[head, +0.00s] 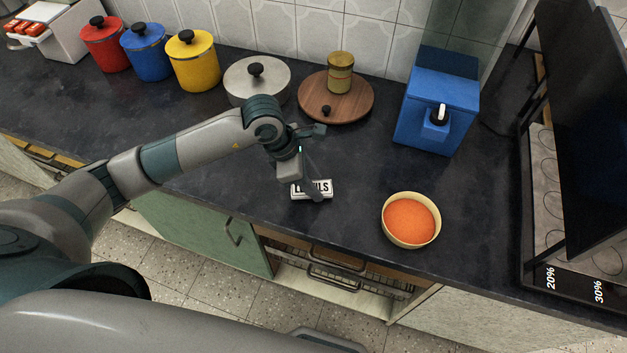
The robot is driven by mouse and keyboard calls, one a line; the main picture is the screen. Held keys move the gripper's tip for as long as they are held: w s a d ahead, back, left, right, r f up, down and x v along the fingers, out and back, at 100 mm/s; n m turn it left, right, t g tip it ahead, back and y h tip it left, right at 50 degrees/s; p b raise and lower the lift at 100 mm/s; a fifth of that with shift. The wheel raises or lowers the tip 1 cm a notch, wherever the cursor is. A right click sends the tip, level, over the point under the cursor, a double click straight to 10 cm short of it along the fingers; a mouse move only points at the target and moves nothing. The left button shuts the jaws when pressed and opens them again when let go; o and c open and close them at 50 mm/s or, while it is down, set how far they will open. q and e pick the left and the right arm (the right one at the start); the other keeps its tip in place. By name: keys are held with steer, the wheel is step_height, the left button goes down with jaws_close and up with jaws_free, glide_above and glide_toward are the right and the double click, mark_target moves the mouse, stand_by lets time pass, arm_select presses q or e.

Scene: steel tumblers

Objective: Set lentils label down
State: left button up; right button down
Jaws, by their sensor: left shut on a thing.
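The lentils label (326,186) is a small white block with black lettering, partly covered by my gripper finger. It is at the middle of the dark counter, and I cannot tell whether it touches the surface. My left gripper (314,190) is shut on the label, reaching it from above. A bowl of orange lentils (410,219) stands on the counter to the right of the label. My right gripper is not in view.
A steel pot (257,82) and a round wooden board (348,101) with a jar (340,72) stand behind. A blue dispenser (437,100) is at back right. Red (104,45), blue (147,53) and yellow (192,62) canisters line the back left. Counter around the label is clear.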

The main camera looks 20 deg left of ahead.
arm_select(q)
steer(key=shift+f, duration=0.5)
steer(key=o, duration=1)
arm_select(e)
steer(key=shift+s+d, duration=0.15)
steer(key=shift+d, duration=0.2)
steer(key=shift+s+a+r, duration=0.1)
